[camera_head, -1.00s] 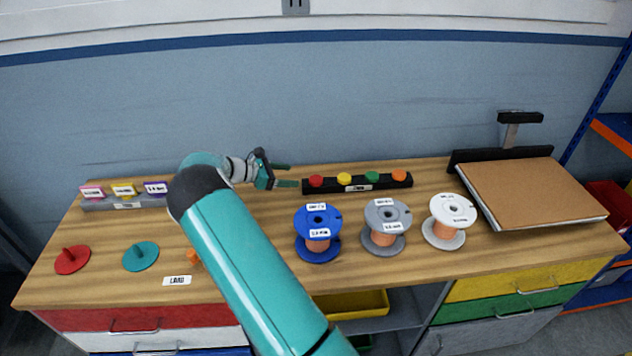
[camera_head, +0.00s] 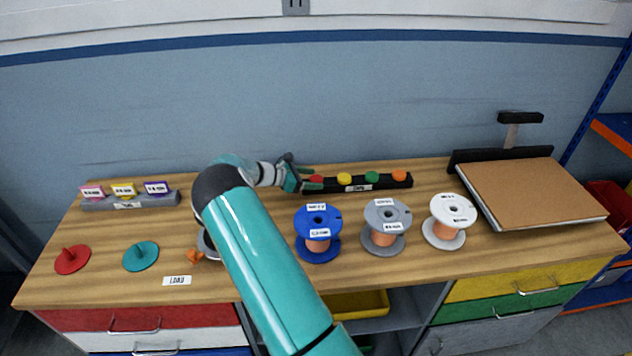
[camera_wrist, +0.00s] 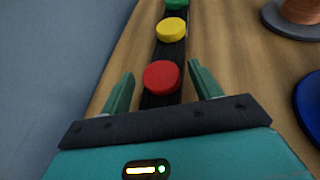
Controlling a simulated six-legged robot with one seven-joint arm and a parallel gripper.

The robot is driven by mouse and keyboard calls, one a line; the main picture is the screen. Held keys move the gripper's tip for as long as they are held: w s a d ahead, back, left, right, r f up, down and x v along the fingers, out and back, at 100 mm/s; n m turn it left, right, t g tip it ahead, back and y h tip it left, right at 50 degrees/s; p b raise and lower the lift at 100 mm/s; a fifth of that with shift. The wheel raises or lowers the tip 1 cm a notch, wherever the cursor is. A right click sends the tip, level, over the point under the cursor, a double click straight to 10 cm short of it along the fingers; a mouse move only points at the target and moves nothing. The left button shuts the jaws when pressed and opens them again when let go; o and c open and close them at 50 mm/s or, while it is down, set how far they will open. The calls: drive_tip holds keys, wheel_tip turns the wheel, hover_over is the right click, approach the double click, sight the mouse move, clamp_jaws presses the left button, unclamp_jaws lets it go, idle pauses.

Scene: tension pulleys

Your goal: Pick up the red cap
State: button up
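The red cap (camera_wrist: 161,77) is a short round disc on the near end of a black strip (camera_wrist: 173,52) in the wrist view. In the head view the red cap (camera_head: 316,179) is at the strip's left end, partly hidden by my gripper (camera_head: 304,178). In the wrist view my gripper (camera_wrist: 162,88) is open, with one teal finger on each side of the red cap. A gap shows between each finger and the cap. I cannot tell the fingers' height against the cap.
Yellow (camera_head: 344,178), green (camera_head: 372,177) and orange (camera_head: 399,175) caps sit farther along the strip. Blue (camera_head: 317,222), grey (camera_head: 387,215) and white (camera_head: 452,211) spools stand in front. The wall (camera_head: 200,120) rises behind the wooden bench (camera_head: 100,285).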

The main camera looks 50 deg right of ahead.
sight(310, 180)
drive_tip(key=c, duration=0.8)
drive_tip(key=shift+c, duration=0.2)
drive_tip(key=shift+r, duration=0.5)
wheel_tip(310, 180, up, 2)
drive_tip(key=shift+r, duration=0.25)
drive_tip(key=s+a+r, duration=0.2)
drive_tip(key=a+r, duration=0.2)
drive_tip(key=a, duration=0.2)
drive_tip(key=s+a+r, duration=0.3)
drive_tip(key=a+r, duration=0.2)
drive_tip(key=a, duration=0.2)
drive_tip(key=shift+s+r, duration=0.25)
